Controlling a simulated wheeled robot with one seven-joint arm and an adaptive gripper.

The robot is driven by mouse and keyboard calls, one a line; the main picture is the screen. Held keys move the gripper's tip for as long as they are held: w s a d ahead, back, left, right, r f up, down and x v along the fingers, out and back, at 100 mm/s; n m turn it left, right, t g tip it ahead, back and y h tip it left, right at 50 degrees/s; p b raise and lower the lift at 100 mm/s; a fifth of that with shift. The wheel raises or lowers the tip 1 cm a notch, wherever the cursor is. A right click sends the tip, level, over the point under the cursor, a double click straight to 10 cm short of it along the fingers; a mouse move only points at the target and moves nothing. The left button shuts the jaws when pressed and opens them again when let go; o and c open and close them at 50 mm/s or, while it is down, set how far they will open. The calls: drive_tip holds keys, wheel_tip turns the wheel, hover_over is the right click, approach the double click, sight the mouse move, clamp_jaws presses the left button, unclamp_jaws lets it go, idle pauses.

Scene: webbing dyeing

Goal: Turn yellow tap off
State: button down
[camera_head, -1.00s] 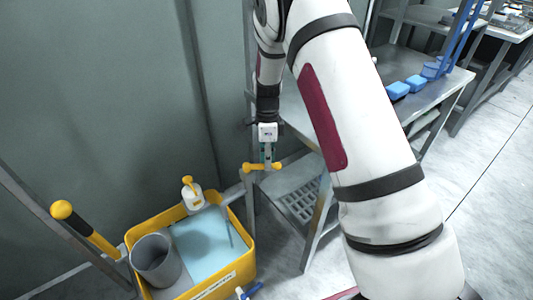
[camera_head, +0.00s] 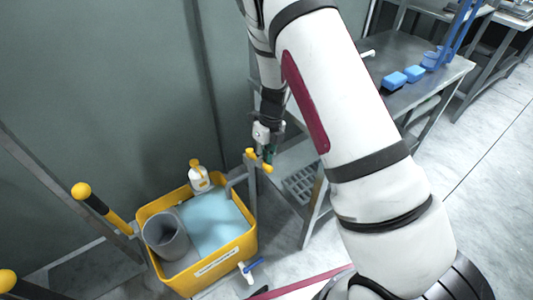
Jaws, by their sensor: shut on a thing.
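The yellow tap handle (camera_head: 252,154) is a short bar with rounded ends on top of a grey upright pipe (camera_head: 251,190), beside the yellow tub. The bar slants down from left to right in the head view. My gripper (camera_head: 268,157) points down at the handle and is shut on its middle; the fingers partly hide it. The grey spout (camera_head: 233,183) bends from the pipe over the tub's right side. I cannot make out a stream of water below it.
The yellow tub (camera_head: 229,262) holds pale blue liquid (camera_head: 212,222), a grey bucket (camera_head: 165,237) and a white bottle (camera_head: 199,181). A blue-handled valve (camera_head: 252,267) sticks out in front. A metal table (camera_head: 400,50) with blue boxes (camera_head: 395,80) stands at the right.

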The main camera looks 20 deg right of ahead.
drive_tip(key=shift+s+a+m+p, duration=0.15)
drive_tip(key=shift+a+m+p, duration=0.2)
drive_tip(key=shift+m, duration=0.35)
drive_tip(key=shift+a, duration=0.1)
drive_tip(key=c, duration=1.5)
unclamp_jaws()
drive_tip(key=shift+c, duration=0.2)
wheel_tip(320, 180, up, 12)
drive_tip(key=d, duration=0.2)
drive_tip(key=shift+w+d, duration=0.15)
drive_tip(key=shift+w, duration=0.2)
drive_tip(key=shift+f, duration=0.1)
